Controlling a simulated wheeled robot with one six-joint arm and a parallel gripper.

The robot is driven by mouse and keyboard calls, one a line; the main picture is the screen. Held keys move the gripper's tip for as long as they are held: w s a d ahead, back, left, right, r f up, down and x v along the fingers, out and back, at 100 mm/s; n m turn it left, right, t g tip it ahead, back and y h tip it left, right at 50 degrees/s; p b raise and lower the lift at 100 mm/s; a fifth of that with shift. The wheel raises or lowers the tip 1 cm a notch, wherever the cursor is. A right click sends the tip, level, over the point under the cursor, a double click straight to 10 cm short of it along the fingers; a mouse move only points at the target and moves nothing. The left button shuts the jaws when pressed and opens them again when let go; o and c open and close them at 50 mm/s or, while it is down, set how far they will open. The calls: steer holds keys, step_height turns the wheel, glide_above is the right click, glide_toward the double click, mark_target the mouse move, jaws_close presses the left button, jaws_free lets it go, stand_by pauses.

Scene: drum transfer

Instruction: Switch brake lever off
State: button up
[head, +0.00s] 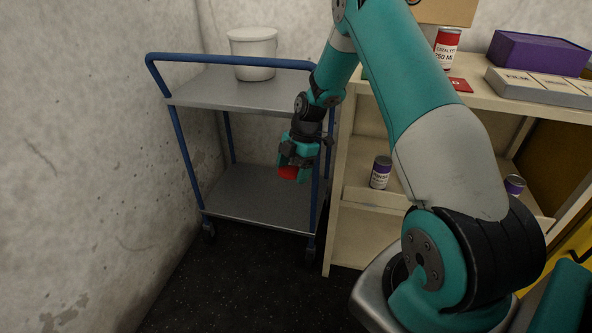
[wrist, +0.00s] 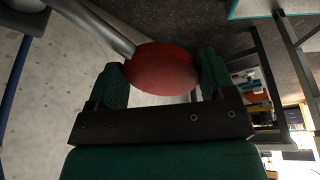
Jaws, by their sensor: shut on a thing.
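The brake lever's red knob (wrist: 162,68) sits between the two green fingers of my gripper (wrist: 160,78) in the wrist view. A grey metal rod (wrist: 95,25) runs from the knob to the upper left. In the head view my gripper (head: 292,168) points down at the right side of the blue-framed cart (head: 215,93), and the red knob (head: 288,172) shows at its fingertips. My gripper is shut on the knob. In the head view the rod is hidden behind the gripper, so I cannot tell the lever's angle there.
A white bucket (head: 253,55) stands on the cart's top shelf; its lower shelf (head: 255,195) is bare. A cream shelf unit (head: 350,150) stands close on the right with cans (head: 381,172) and boxes (head: 540,52). A concrete wall (head: 80,150) is at left. Dark floor (head: 230,280) in front is clear.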

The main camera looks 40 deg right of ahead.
steer(key=shift+w+d+r, duration=0.2)
steer(key=shift+w+r, duration=0.05)
steer(key=shift+r, duration=0.15)
steer(key=shift+w+d+r, duration=0.2)
steer(key=shift+r, duration=0.2)
